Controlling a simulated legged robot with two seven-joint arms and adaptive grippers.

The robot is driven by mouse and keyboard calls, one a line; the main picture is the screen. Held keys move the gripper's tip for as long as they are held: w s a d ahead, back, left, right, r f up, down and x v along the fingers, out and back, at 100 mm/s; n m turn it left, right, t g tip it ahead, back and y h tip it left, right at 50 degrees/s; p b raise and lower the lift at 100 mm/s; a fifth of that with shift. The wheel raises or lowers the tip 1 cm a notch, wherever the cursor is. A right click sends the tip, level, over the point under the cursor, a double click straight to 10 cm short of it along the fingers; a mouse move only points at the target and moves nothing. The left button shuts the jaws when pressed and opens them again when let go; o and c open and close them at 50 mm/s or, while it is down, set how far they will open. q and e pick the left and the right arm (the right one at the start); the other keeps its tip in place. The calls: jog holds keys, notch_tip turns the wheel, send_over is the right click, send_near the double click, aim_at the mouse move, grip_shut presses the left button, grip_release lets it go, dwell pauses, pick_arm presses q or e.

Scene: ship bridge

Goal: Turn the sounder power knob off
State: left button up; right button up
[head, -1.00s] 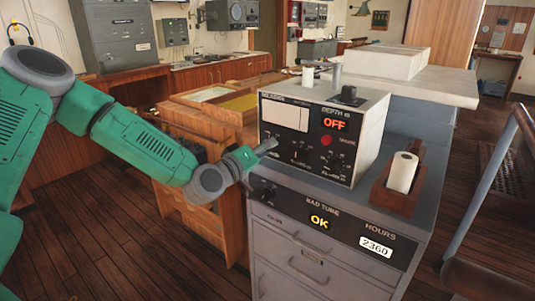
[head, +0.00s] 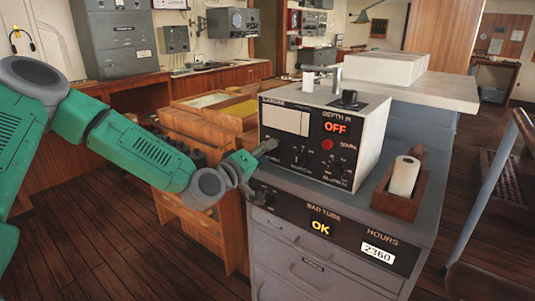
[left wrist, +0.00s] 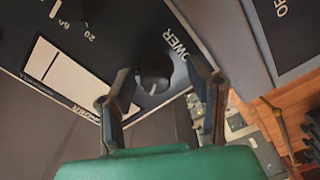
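The sounder (head: 356,126) is a pale box with a black front panel on a grey cabinet. Its display (head: 336,127) reads OFF in orange under "DEPTH M". In the left wrist view a round black knob (left wrist: 155,69) with a white pointer line sits beside the word "POWER". My left gripper (head: 268,147) is at the lower left of the sounder's panel. In the left wrist view its two fingers (left wrist: 160,75) are apart, one on each side of the knob, with gaps visible. My right gripper is out of view.
The cabinet's sloped panel (head: 320,228) below shows "BAD TUBE OK" and "HOURS 2360". A wooden holder (head: 398,205) with a white roll stands right of the sounder. A wooden chest (head: 190,130) stands behind my left forearm. A metal rail (head: 488,200) is at right.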

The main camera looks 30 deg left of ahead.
pick_arm(q)
jog(key=shift+a, duration=0.1)
jog(key=s+a, duration=0.1)
jog(key=s, duration=1.1)
jog(key=shift+d+f, duration=0.1)
jog(key=shift+w, duration=0.1)
